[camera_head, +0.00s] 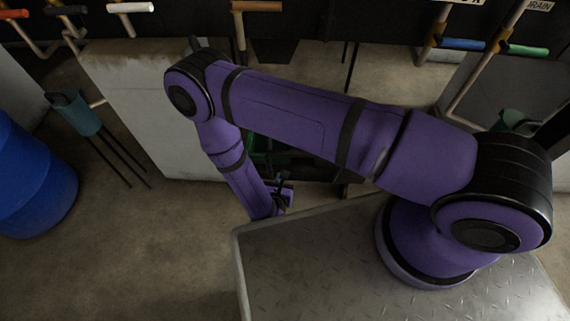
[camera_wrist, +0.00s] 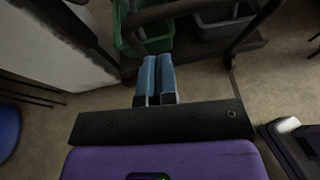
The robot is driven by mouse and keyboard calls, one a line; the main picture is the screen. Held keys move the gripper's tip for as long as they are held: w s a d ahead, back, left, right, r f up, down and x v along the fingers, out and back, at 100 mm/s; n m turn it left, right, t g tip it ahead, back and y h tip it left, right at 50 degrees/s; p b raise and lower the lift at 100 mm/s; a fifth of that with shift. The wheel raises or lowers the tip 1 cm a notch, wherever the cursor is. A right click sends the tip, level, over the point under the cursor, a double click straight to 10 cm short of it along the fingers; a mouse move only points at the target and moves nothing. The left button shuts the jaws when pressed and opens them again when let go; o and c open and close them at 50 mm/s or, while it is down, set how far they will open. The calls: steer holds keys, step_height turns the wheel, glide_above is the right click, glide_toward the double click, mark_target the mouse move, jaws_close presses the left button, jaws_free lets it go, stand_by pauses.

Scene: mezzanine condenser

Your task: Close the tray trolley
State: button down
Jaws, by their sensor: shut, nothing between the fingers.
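What looks like the tray trolley (camera_wrist: 252,37) is at the top of the wrist view, with a dark frame and a curved dark bar (camera_wrist: 178,10). It bears a green tray (camera_wrist: 128,38) at left and a grey tray (camera_wrist: 215,28) at right. My gripper (camera_wrist: 157,60) is shut and empty, its two blue fingers side by side, pointing at the trolley. The fingertips look close below the bar; I cannot tell whether they touch. In the head view, my arm hides most of the trolley; a bit of green (camera_head: 264,146) shows behind it.
A pale block (camera_head: 150,110) stands left of the trolley, close to my arm. A blue barrel (camera_head: 32,180) is at far left, with a teal container on thin legs (camera_head: 76,113) near it. Pipes with coloured handles (camera_head: 458,43) run along the back. Floor at lower left is clear.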

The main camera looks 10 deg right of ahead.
step_height(320, 180, down, 3)
steer(key=s+n+y, duration=0.1)
steer(key=s, duration=0.2)
steer(key=r+x, duration=0.2)
steer(key=x, duration=1.1)
steer(key=shift+w+f, duration=0.2)
steer(key=shift+w, duration=0.45)
